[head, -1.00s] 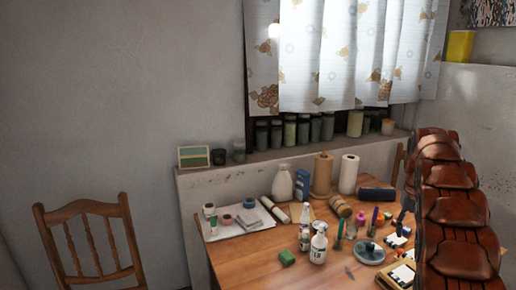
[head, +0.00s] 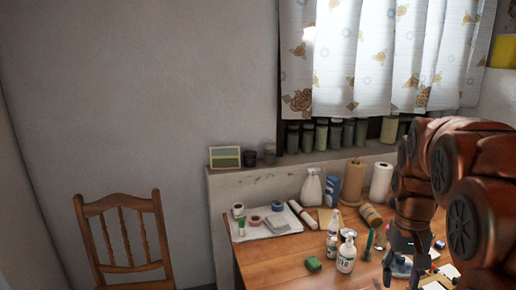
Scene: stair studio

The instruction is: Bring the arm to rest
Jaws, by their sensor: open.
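My arm (head: 464,185) is at the right of the head view, large and reddish-brown. It is bent, arching over the right part of the wooden table (head: 275,262). My gripper (head: 402,270) hangs downward from it over the table's right side, its dark fingers apart. I see nothing held between them. Small things behind and beside the fingers are partly hidden, and I cannot tell whether the fingers touch any of them.
A wooden chair (head: 125,245) is at the left. Jars line the window ledge (head: 285,161). Open wall space lies left.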

